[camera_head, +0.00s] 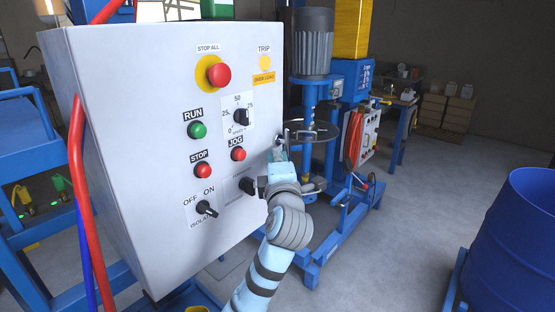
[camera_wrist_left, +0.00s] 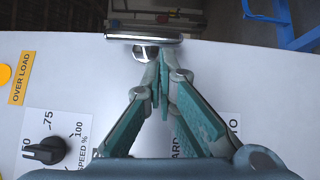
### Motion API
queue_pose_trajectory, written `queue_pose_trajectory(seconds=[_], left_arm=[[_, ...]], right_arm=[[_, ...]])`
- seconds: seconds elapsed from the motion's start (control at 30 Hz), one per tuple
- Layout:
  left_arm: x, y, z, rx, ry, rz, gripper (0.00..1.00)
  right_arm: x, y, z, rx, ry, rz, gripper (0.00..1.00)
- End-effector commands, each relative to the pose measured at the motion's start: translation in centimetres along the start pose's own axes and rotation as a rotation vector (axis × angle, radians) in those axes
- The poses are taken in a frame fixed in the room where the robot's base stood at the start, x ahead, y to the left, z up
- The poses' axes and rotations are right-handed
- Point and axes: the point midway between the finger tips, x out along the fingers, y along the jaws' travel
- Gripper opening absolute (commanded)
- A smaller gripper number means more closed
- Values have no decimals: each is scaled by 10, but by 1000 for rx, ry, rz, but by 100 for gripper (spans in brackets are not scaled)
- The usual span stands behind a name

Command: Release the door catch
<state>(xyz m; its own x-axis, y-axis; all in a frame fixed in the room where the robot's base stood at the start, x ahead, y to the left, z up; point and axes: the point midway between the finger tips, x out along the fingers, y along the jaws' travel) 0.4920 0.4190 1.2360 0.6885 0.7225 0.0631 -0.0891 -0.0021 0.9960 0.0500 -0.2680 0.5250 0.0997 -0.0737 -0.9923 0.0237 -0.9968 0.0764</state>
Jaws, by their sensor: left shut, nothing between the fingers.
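The door catch (camera_wrist_left: 143,37) is a shiny metal bar with a round boss at the edge of the white control cabinet (camera_head: 130,130). In the head view the catch (camera_head: 278,141) shows small at the door's right edge, partly hidden by my gripper. My left gripper (camera_head: 279,158) is in front of the door's right side, its fingers pointing up at the catch. In the left wrist view the teal fingers (camera_wrist_left: 165,62) are shut with nothing between them. Their tips are right by the boss; I cannot tell whether they touch it. My right gripper is not in view.
The door carries a red stop button (camera_head: 219,75), a green run button (camera_head: 197,130), a speed knob (camera_head: 241,117) and an isolator switch (camera_head: 207,208). The blue mixer (camera_head: 322,95) stands behind, right of the cabinet.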

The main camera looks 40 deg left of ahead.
Motion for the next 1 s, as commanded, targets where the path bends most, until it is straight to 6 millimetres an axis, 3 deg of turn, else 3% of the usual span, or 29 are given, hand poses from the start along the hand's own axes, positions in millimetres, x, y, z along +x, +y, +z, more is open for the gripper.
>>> queue_pose_trajectory(seconds=[0.67,1.0], left_arm=[[2,-8,2,-98,-2,97,0],[4,-18,5,-210,0,210,0]], right_arm=[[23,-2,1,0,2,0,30],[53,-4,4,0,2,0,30]])
